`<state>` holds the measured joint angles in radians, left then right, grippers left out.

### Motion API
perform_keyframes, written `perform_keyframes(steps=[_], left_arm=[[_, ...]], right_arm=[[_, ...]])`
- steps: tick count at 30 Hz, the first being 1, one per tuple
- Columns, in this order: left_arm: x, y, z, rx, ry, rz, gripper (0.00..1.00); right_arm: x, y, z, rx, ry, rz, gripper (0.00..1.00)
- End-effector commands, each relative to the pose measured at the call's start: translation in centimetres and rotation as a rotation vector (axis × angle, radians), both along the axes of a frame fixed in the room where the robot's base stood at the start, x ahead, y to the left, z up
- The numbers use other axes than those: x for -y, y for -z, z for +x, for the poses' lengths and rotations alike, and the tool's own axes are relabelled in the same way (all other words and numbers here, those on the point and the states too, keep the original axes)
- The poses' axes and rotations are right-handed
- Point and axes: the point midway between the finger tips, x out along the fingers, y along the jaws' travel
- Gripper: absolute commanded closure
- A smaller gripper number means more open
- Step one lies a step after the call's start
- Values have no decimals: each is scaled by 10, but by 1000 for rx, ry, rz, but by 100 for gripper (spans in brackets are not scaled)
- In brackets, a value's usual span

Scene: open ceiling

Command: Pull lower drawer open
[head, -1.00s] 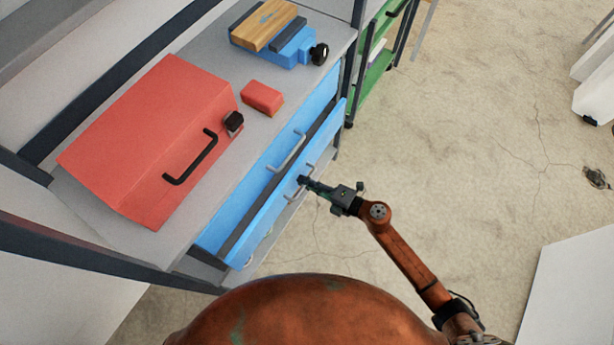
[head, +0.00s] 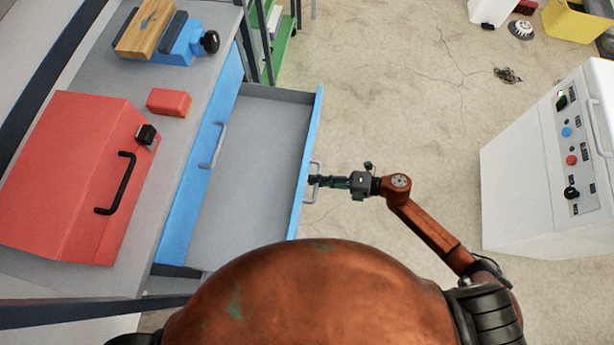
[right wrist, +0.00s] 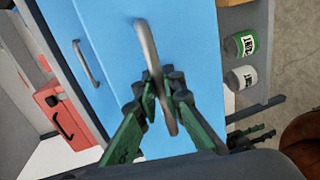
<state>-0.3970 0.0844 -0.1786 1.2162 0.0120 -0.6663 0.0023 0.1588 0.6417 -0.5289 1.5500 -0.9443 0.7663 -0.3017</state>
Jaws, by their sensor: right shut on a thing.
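The lower drawer (head: 250,150) is pulled well out from the workbench, and its grey inside is empty. Its blue front carries a metal bar handle (head: 315,182). My right gripper (head: 314,181) is shut on that handle; the right wrist view shows its green fingers (right wrist: 163,95) on either side of the bar handle (right wrist: 154,70). The upper drawer (head: 196,180) is closed, with its own handle (head: 217,146).
On the bench top are a red toolbox (head: 70,180), a small red block (head: 169,102) and a blue vise (head: 184,45) with wood. A white control cabinet (head: 550,160) stands at the right. Paint cans (right wrist: 241,45) sit on a shelf below. Open floor lies between bench and cabinet.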

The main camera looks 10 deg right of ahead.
Motion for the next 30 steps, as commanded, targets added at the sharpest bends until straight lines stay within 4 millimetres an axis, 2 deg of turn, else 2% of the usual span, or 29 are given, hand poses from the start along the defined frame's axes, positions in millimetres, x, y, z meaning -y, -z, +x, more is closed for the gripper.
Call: perform_keyframes(steps=[12, 13, 16, 25, 30], left_arm=[[1, 1, -2, -2, 1, -1, 60], [1, 1, -2, -2, 1, -1, 60], [1, 1, -2, -2, 1, -1, 60], [-1, 1, -1, 0, 0, 1, 60], [-1, 1, -1, 0, 0, 1, 60]], right_arm=[[5, 1, -2, -2, 1, 0, 100], [5, 1, -2, -2, 1, 0, 91], [5, 1, -2, -2, 1, 0, 84], [6, 0, -2, -1, 2, -1, 84], [24, -3, -7, 0, 3, -3, 84]])
